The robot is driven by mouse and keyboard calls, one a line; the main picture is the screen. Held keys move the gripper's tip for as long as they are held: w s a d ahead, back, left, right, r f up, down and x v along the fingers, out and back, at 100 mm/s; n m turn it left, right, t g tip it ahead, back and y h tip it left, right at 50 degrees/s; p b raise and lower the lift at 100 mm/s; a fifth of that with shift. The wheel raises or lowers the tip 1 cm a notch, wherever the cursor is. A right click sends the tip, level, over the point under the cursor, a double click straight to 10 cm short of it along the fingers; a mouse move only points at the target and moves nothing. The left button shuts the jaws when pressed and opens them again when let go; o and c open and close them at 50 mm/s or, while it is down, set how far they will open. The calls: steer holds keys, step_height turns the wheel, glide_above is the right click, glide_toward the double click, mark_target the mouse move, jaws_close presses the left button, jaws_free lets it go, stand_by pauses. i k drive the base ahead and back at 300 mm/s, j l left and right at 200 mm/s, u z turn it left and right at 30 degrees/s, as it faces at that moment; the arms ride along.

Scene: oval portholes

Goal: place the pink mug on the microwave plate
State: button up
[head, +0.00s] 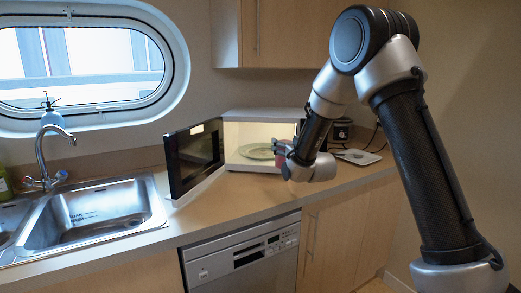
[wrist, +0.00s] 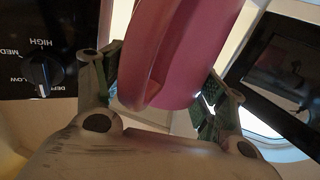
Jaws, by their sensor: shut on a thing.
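The pink mug fills the upper middle of the wrist view (wrist: 200,45), with its handle toward me. My gripper (wrist: 163,85) is shut on the mug, one finger on each side. In the head view my gripper (head: 284,152) is at the front of the open microwave (head: 262,118), near its right side. The mug is mostly hidden there by the gripper. The pale green round microwave plate (head: 257,151) lies flat inside the lit microwave, to the left of my gripper. Its right part is partly covered by the gripper.
The microwave door (head: 194,158) stands open to the left, and its dark panel is at the right of the wrist view (wrist: 290,70). A control dial (wrist: 44,73) is at the left there. The sink (head: 95,212) is farther left. The counter (head: 240,190) before the microwave is clear.

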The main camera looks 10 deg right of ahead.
mark_target(265, 151)
steer(key=i+j, duration=0.15)
steer(key=i, duration=0.35)
steer(key=i+j, duration=0.1)
steer(key=i, duration=0.45)
